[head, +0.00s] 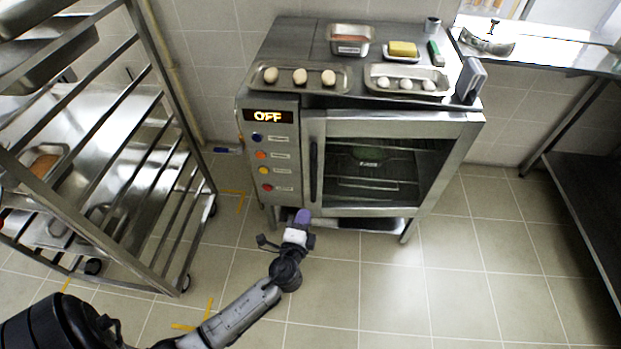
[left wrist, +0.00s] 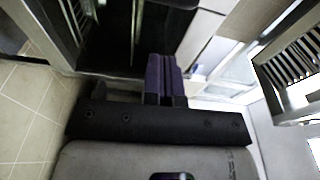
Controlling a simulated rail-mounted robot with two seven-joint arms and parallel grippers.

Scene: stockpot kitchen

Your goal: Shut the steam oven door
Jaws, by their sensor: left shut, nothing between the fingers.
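The steam oven (head: 270,112) stands against the tiled wall, with a display reading OFF above several coloured buttons. Its glass door (head: 375,165) has a dark vertical handle (head: 316,170) on the left side. The door looks close to the oven front; I cannot tell whether it is fully shut or slightly ajar. My left gripper (head: 303,216), with purple fingers, is shut and empty just below the door's lower left corner. In the left wrist view the shut fingers (left wrist: 164,78) point toward a dark area and metal edges. I cannot tell whether they touch the door. My right gripper is out of view.
A steel tray rack (head: 160,235) stands on the left, near my left arm. Trays with eggs (head: 300,77) and other food sit on the oven top. A steel counter (head: 545,57) is at the right. The tiled floor before the oven (head: 430,270) is clear.

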